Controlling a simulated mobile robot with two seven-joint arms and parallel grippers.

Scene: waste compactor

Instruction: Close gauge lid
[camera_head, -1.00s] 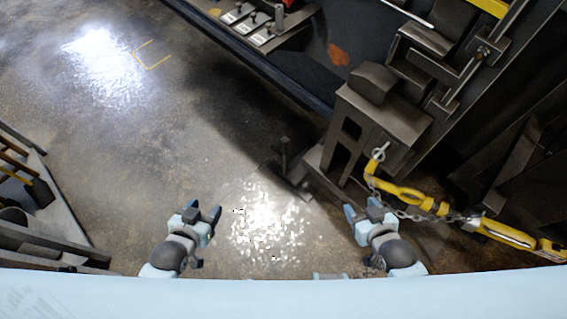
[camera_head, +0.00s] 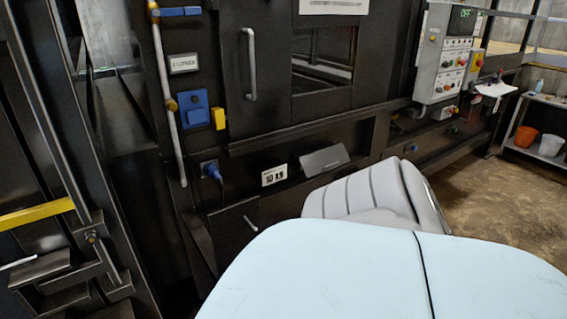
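A small white plate with dark gauge-like marks (camera_head: 273,175) sits low on the dark machine front, near the middle of the view. Just right of it a grey rectangular flap (camera_head: 325,160) sits at a tilt; it looks like a lid, but I cannot tell for sure whether it is the gauge lid or how far it stands open. Neither of my grippers is in view. My own pale body fills the bottom and hides the lower part of the machine on the right.
A dark door with a vertical handle (camera_head: 250,64) is above. A blue box (camera_head: 194,110) and pipe are left of it. A control box (camera_head: 445,55) reading OFF hangs at the right. Clear floor (camera_head: 475,200) lies right, before a shelf with an orange bucket (camera_head: 525,137).

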